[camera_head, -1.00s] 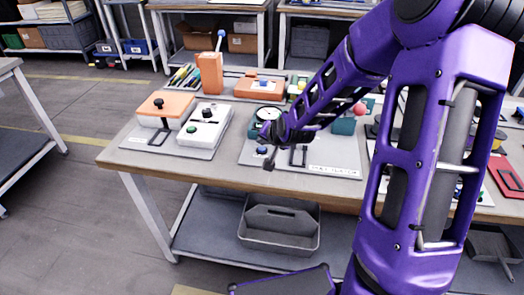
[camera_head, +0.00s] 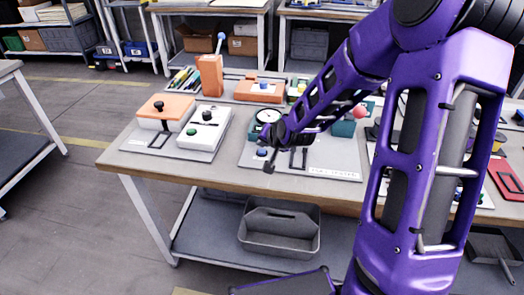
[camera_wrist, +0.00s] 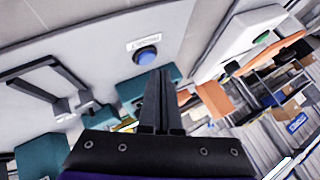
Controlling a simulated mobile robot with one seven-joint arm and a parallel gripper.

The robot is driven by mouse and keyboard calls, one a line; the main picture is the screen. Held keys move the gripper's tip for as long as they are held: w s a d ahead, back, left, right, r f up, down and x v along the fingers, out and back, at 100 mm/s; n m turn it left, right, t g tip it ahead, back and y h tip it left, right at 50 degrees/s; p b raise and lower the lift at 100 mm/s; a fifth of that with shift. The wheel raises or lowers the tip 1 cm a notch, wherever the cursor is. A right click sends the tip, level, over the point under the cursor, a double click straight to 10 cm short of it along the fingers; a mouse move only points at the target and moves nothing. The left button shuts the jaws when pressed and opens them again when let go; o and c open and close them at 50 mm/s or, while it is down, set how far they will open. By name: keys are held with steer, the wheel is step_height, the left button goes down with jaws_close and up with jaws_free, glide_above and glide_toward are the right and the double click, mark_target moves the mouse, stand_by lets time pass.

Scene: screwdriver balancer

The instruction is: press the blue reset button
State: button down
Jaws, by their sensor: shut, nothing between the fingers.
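The blue button (camera_wrist: 146,56) is a round dome in a dark ring, set in a light grey panel beside a small white label. The same blue button (camera_head: 262,152) shows near the front left of the grey panel in the head view. My gripper (camera_wrist: 160,74) is shut and empty, its fingertips just beside the button in the wrist picture. In the head view my gripper (camera_head: 270,168) points down close to the button. I cannot tell whether the fingertips touch the panel; the button does not look covered.
A dark handle frame (camera_wrist: 45,80) stands on the same panel. A white box with a green button (camera_head: 192,131) and an orange box (camera_head: 165,106) are to the left. A round gauge (camera_head: 268,116) sits behind. A grey tote (camera_head: 280,225) is on the lower shelf.

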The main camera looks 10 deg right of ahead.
mark_target(263, 155)
steer(key=shift+f, duration=0.1)
stand_by(0.7)
steer(key=shift+f, duration=0.35)
steer(key=shift+f, duration=0.4)
stand_by(0.5)
steer(key=shift+r, duration=0.1)
steer(key=shift+r+p, duration=0.65)
steer(key=shift+r, duration=0.1)
step_height(263, 155, up, 5)
steer(key=p, duration=0.4)
stand_by(0.7)
